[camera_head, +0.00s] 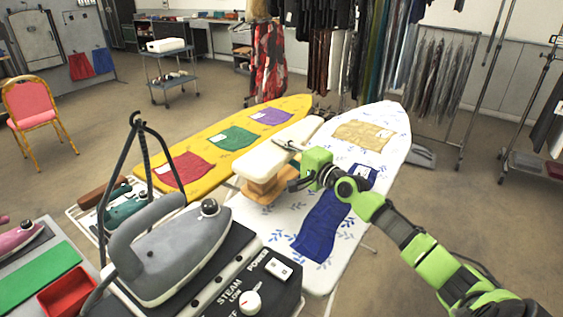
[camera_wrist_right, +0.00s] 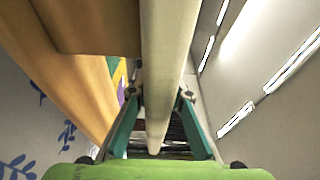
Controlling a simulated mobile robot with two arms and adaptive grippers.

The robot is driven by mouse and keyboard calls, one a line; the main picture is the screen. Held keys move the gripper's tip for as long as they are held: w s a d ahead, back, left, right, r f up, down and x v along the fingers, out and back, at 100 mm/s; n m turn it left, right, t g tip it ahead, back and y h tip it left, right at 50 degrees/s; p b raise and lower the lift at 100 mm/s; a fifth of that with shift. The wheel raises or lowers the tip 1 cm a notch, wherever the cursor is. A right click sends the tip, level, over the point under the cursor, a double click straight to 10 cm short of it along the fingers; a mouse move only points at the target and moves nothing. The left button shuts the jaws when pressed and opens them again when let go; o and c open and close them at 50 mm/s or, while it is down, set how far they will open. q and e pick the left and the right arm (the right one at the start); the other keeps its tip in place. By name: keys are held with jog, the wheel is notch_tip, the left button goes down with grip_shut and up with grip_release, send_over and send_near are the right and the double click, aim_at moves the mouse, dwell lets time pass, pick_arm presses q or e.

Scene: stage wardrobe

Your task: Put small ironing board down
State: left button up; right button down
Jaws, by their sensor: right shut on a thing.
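The small ironing board (camera_head: 272,157) has a white padded top and a wooden base. It is at the white patterned ironing board (camera_head: 384,118), near its left edge in the head view. My right gripper (camera_head: 291,166) is shut on the right side of the small board. In the right wrist view, the small board's pale padded edge (camera_wrist_right: 168,70) runs between the fingers (camera_wrist_right: 160,105), with its wooden part at the left. I cannot tell whether its base touches the large board. My left gripper is not in view.
Blue cloth (camera_head: 320,228) and tan cloth (camera_head: 362,134) lie on the white board. A yellow ironing board (camera_head: 213,131) with several cloths stands to the left. A grey iron (camera_head: 170,255) on a steam station is in front.

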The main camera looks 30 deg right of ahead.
aim_at(282, 172)
notch_tip(282, 172, down, 2)
jog(key=shift+d+f+b, duration=0.1)
jog(key=shift+f+b, duration=0.1)
jog(key=shift+b, duration=0.45)
jog(key=shift+f, duration=0.25)
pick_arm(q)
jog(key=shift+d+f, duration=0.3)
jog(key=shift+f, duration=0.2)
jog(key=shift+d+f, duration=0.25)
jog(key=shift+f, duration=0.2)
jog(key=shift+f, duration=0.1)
pick_arm(e)
jog(key=c, duration=1.9)
grip_release()
jog(key=shift+f, duration=0.25)
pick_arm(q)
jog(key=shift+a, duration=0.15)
pick_arm(e)
jog(key=shift+s, duration=0.1)
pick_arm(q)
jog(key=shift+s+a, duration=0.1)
pick_arm(e)
jog(key=shift+r, duration=0.1)
